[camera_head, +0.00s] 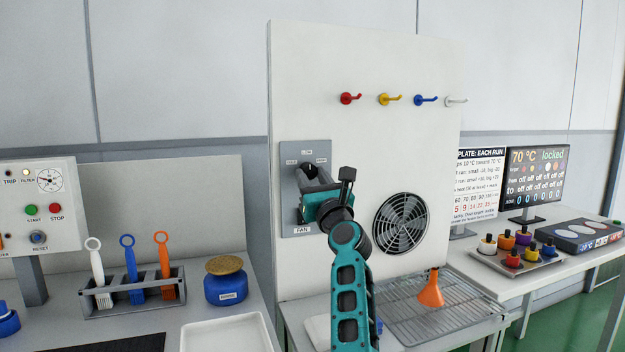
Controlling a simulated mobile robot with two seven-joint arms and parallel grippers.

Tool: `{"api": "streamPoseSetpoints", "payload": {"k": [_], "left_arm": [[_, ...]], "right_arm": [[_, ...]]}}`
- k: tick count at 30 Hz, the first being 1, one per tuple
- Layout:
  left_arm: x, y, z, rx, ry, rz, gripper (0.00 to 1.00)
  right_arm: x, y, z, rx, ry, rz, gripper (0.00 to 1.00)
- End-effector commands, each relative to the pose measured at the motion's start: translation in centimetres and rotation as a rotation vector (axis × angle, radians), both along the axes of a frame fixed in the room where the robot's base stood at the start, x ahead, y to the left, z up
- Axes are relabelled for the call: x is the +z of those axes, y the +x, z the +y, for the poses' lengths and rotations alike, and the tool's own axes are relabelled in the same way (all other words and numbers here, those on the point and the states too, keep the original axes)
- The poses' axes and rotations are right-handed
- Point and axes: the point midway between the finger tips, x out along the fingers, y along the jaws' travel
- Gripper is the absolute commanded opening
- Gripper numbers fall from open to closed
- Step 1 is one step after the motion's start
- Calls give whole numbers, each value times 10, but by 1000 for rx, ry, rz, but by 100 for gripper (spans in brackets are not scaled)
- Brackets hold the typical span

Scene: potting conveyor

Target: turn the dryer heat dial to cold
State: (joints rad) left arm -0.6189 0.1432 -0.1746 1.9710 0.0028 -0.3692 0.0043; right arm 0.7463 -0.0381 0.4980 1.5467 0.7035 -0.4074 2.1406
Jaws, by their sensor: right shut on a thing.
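The grey dryer control plate (290,222) is on the white upright panel, left of the fan grille. A dark dial (309,168) shows at its upper part, below a small "LOW" mark. A white line on the dial points roughly up. The mark to its left is too small to read surely. My right gripper (313,180) reaches the plate from below and is shut on this dial. The gripper hides the middle of the plate. A "FAN" label shows at the bottom. My left gripper is not in view.
A round fan grille (401,223) is right of my right arm. An orange funnel (431,290) stands on the wire rack (395,318). Colored hooks (390,99) stick out above. A brush holder (134,297) and blue jar (226,288) stand on the left bench.

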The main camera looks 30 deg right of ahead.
Motion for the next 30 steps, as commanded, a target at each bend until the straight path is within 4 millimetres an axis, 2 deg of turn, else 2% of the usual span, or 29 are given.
{"api": "streamPoseSetpoints", "payload": {"k": [8, 19, 30], "left_arm": [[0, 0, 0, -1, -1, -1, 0], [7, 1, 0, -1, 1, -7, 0], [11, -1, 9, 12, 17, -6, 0]], "right_arm": [[0, -1, -3, -2, -183, 46, 8], [3, -1, -6, 0, -523, 127, 8], [5, -2, -8, 0, -814, 198, 8]]}}
